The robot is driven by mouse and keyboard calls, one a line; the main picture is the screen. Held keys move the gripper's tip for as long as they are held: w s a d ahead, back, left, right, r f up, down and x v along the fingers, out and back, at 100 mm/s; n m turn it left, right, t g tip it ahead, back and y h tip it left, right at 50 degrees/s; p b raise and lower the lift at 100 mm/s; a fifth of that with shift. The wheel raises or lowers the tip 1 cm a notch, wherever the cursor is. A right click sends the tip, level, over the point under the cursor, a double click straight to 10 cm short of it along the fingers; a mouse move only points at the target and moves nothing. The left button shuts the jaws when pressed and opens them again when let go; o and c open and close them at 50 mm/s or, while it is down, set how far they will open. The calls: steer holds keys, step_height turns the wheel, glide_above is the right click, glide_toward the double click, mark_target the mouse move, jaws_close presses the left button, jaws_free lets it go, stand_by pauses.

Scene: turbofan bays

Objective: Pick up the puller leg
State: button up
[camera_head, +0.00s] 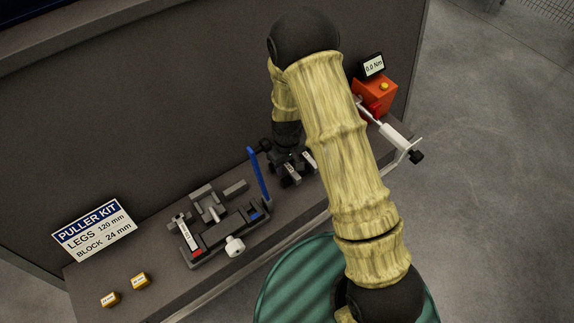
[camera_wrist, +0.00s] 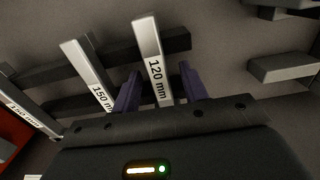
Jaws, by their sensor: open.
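In the wrist view, a pale metal puller leg (camera_wrist: 150,55) marked "120 mm" lies across dark rack bars. The two purple fingers of my gripper (camera_wrist: 160,73) are open, one on each side of this leg. I cannot tell whether they touch it. A second leg (camera_wrist: 88,75) marked "150 mm" lies to its left, just outside the left finger. A third leg (camera_wrist: 28,112) is further left, its label hard to read. In the head view, pale legs (camera_head: 292,176) show on the bench beside my dark wrist; my arm hides part of the rack and the fingertips.
A sign (camera_head: 94,230) reads "PULLER KIT, LEGS 120 mm, BLOCK 24 mm". Two yellow blocks (camera_head: 140,280) lie at the bench's left end. An orange box (camera_head: 377,96) with a display stands right.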

mark_target(287, 164)
steer(key=shift+c, duration=0.4)
jaws_close()
steer(key=shift+r, duration=0.15)
step_height(287, 164, up, 10)
steer(key=shift+f+b, duration=0.1)
steer(key=shift+b, duration=0.95)
